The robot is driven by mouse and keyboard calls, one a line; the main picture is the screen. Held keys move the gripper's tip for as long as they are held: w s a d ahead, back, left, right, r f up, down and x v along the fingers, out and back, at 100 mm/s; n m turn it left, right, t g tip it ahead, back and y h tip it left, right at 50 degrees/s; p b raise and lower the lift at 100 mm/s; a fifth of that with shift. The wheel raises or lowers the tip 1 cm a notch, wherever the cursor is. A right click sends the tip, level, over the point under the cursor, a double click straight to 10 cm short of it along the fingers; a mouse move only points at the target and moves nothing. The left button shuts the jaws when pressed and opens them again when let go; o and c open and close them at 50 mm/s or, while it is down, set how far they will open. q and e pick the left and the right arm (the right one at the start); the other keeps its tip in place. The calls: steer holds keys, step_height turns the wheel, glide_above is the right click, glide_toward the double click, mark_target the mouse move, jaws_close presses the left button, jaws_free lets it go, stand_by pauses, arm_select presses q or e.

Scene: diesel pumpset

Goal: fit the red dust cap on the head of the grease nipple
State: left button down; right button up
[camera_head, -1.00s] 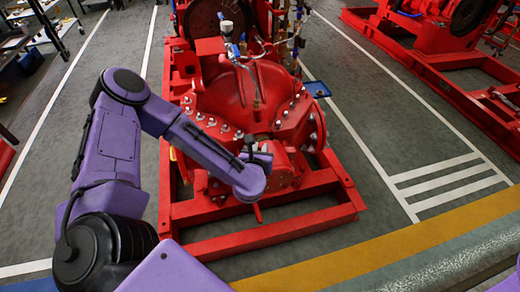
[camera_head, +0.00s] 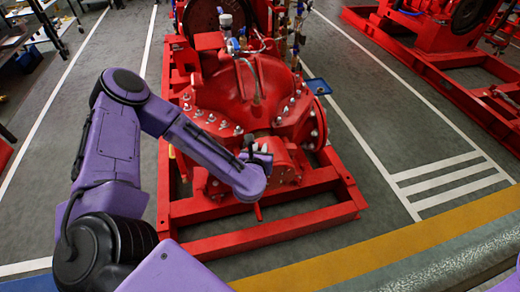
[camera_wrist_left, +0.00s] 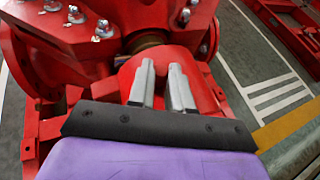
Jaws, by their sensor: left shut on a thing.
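My left gripper (camera_wrist_left: 163,68) shows in the left wrist view as two grey fingers a small gap apart, pointing at a rounded red casing of the pump. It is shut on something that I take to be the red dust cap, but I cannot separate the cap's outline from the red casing. In the head view my left wrist hangs just in front of the lower pump body, and the fingertips are too small to make out. The grease nipple cannot be picked out in either view. My right gripper is not in view.
The red pump (camera_head: 237,88) with bolted flanges stands on a red base frame (camera_head: 283,225). A thin pipe (camera_head: 256,82) and fittings rise above it. A small blue tray (camera_head: 318,87) sits to its right.

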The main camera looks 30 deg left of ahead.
arm_select(q)
steer(key=shift+f, duration=0.15)
steer(key=c, duration=1)
jaws_free()
steer(key=shift+o, duration=0.2)
steer(key=shift+s, duration=0.1)
steer(key=p+v, duration=0.2)
steer(key=v, duration=0.8)
steer(key=shift+s, duration=0.2)
steer(key=shift+d, duration=0.1)
